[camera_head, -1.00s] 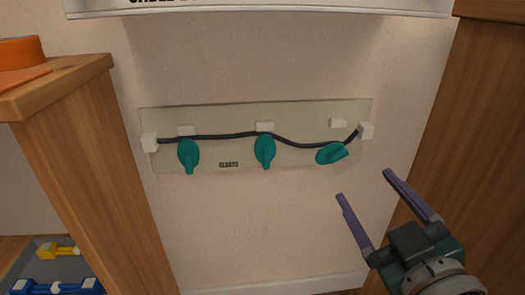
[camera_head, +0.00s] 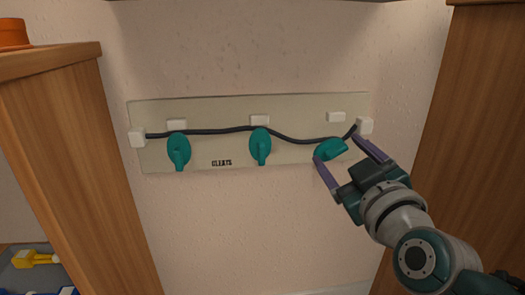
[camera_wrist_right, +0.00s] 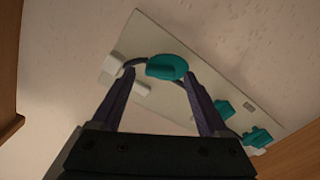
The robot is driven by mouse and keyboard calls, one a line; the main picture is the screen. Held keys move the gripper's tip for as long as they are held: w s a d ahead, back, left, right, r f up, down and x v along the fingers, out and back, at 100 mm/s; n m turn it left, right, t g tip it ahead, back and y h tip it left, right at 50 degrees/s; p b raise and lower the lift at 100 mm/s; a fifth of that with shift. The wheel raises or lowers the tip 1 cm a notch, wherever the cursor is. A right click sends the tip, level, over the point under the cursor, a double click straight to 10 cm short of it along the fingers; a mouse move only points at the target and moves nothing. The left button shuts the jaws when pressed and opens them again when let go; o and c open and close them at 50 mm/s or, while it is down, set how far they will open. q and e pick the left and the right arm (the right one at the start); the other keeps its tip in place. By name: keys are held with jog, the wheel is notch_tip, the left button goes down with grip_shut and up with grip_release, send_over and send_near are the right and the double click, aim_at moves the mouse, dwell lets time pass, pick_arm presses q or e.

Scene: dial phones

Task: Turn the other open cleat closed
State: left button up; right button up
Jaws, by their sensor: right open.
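A pale board (camera_head: 220,108) on the wall carries three teal cleats and a dark cable (camera_head: 215,131). The left cleat (camera_head: 178,150) and middle cleat (camera_head: 260,146) have their handles pointing down. My left gripper is not in view.
White blocks sit along the board, one at each end, such as the right end block (camera_head: 365,125). Wooden cabinet sides stand at left (camera_head: 80,170) and right (camera_head: 470,150). The wall below the board is clear.

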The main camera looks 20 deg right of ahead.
grip_shut()
dwell(0.5)
